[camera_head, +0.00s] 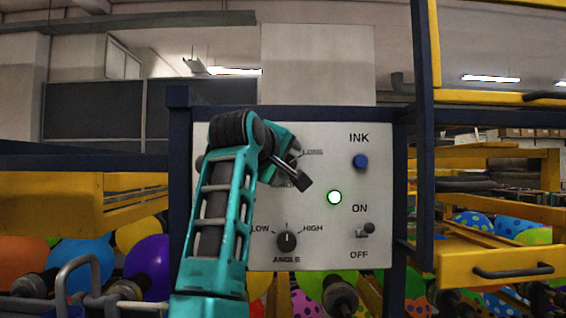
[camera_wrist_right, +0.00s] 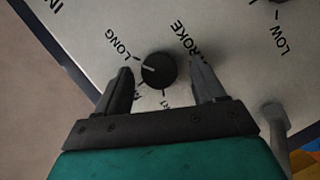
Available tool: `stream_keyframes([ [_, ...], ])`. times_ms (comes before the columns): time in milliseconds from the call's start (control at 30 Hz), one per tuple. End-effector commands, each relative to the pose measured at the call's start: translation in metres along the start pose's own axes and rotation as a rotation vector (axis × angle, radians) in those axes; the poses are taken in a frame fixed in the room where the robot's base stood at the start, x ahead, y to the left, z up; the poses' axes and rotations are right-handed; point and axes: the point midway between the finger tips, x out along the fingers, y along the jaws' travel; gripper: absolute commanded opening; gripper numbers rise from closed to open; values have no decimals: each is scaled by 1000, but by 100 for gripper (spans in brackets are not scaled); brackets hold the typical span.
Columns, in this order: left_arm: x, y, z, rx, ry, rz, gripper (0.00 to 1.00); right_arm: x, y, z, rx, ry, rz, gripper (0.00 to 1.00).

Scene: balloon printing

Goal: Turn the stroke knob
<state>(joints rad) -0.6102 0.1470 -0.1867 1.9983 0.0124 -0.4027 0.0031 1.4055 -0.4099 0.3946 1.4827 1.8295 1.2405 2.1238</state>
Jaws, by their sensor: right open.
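The black stroke knob (camera_wrist_right: 159,70) is on a pale control panel (camera_head: 345,250), with a white pointer line toward the left in the right wrist view. Lettering LONG and part of STROKE show around it; other lettering is partly covered by the fingers. My right gripper (camera_wrist_right: 160,64) is open, with one finger on each side of the knob and a visible gap to it on both sides. I cannot tell how far in depth the fingertips reach. In the head view my right arm and hand hide the knob. My left gripper is out of view.
Dark frame posts flank the panel. Balloons and yellow drawers (camera_head: 495,262) stand on both sides.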

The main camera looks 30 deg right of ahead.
Motion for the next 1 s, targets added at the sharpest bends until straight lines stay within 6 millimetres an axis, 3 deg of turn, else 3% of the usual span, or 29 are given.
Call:
stream_keyframes([
  [267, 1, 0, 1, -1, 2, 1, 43, -8, 0, 0, 0, 1, 2, 69],
  [367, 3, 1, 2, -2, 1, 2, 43, -21, -1, 0, 0, 2, 3, 69],
  [700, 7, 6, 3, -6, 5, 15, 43, -95, 0, 0, 1, 2, 3, 69],
  [1000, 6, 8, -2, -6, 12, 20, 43, -128, 0, 0, 0, 1, 1, 69],
])
